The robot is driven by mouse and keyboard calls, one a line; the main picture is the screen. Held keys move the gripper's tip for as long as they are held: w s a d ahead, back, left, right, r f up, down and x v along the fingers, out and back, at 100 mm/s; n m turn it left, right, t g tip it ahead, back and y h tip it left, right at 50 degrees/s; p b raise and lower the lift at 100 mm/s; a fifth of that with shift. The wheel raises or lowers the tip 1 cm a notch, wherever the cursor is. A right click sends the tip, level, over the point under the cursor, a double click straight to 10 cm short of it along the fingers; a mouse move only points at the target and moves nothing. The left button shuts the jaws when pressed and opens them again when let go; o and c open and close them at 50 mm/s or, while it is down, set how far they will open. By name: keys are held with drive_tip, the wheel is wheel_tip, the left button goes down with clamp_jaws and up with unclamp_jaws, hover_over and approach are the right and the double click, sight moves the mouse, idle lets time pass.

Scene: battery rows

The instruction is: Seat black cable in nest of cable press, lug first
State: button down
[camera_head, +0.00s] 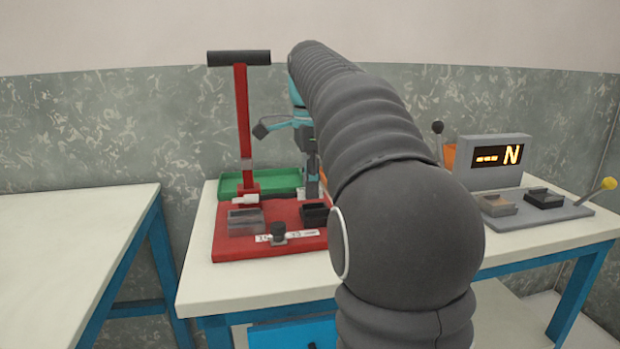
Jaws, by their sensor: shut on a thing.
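The cable press stands on the right-hand table, with a red base (226,245), a red upright lever (241,120) and a black handle bar (238,58). A grey block (245,222) and a black block (314,214) sit on the base; I cannot tell which is the nest. My gripper (312,190) points down over the back right of the base, close above the black block, partly hidden by my arm. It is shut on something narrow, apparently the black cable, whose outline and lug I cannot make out.
A green tray (229,184) lies behind the press. A black knob (278,230) stands at the base's front. A grey tester (495,160) with a lit display and a yellow-knobbed lever (608,184) stands at right. The left table (75,220) is clear.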

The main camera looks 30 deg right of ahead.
drive_tip(key=shift+f+b, duration=0.9)
drive_tip(key=shift+f, duration=0.6)
drive_tip(key=shift+s+f, duration=0.1)
drive_tip(key=shift+f, duration=0.15)
drive_tip(key=c, duration=1)
unclamp_jaws()
drive_tip(key=shift+f, duration=0.1)
drive_tip(key=shift+r, duration=0.35)
drive_tip(key=shift+r, duration=3.7)
